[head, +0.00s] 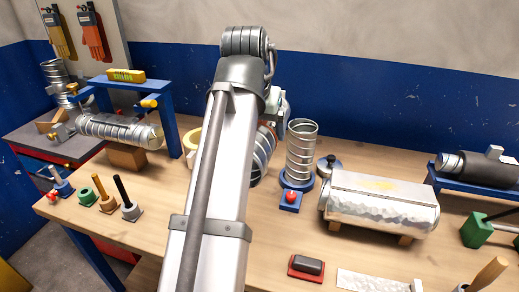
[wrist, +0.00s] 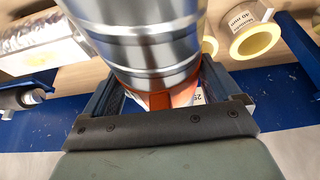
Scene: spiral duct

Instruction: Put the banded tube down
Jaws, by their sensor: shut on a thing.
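The banded tube is a ribbed silver metal tube with an orange band. In the head view the tube (head: 263,151) shows just right of my arm, tilted, its left part hidden behind the arm. In the wrist view the tube (wrist: 150,38) fills the upper middle, with its orange band (wrist: 172,98) between the fingers. My gripper (wrist: 160,92) is shut on it near the band. In the head view my gripper (head: 277,104) is mostly hidden behind the arm. Whether the tube's lower end touches the bench cannot be told.
An upright spiral tube (head: 300,150) on a blue base stands close right of the held tube. A red button (head: 291,196) sits before it. A foil-wrapped duct (head: 380,204) lies further right. A yellow tape roll (head: 192,141) is left of my arm. Bare bench (head: 150,183) shows at left.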

